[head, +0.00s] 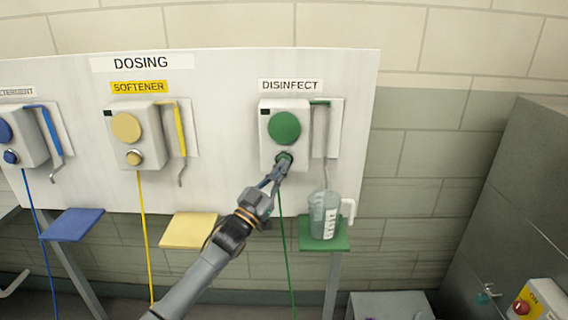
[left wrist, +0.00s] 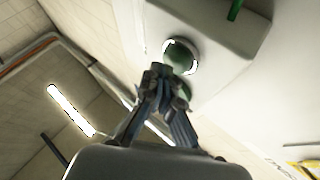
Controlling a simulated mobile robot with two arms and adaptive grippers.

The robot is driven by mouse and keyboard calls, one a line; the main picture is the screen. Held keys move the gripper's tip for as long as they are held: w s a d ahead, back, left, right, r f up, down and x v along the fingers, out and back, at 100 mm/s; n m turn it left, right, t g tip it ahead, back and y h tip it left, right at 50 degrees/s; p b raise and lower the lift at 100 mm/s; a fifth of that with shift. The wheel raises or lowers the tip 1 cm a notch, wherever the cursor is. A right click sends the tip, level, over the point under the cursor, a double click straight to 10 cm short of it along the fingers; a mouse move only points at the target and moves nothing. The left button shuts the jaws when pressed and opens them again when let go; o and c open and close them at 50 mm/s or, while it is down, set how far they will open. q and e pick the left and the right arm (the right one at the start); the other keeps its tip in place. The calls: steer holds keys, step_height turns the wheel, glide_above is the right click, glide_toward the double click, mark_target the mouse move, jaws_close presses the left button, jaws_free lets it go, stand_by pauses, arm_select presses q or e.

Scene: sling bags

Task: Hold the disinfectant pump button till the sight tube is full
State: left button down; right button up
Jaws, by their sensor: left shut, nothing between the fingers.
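The disinfect pump box (head: 268,148) is white with a large green disc (head: 284,128) and a small green button (head: 285,157) below it. My left gripper (head: 281,164) is shut and empty, its fingertips at the small button and partly covering it. In the left wrist view the shut fingertips (left wrist: 161,72) overlap the green parts of the box; I cannot tell whether the button is pressed in. The clear sight tube (head: 325,145) runs down right of the box toward a labelled jug (head: 323,216) on a green shelf (head: 308,243). The tube's fill level is too small to read. My right gripper is not in view.
The softener pump (head: 115,150) with a yellow shelf (head: 188,231) and the blue detergent pump (head: 32,151) share the white board to the left. A grey cabinet (head: 520,190) stands at right, with a red button (head: 521,307) low in front.

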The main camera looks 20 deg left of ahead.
arm_select(q)
steer(key=shift+w+a+b, duration=0.15)
steer(key=shift+w+b, duration=0.3)
stand_by(0.6)
steer(key=shift+s, duration=0.1)
stand_by(2.9)
steer(key=shift+s+d+p, duration=0.25)
steer(key=shift+s+p, duration=0.4)
steer(key=shift+s, duration=0.15)
steer(key=s+p, duration=0.1)
steer(key=s, duration=0.1)
steer(key=s+d+p, duration=0.1)
steer(key=s+p, duration=0.1)
steer(key=shift+s+d, duration=0.2)
steer(key=shift+s, duration=0.15)
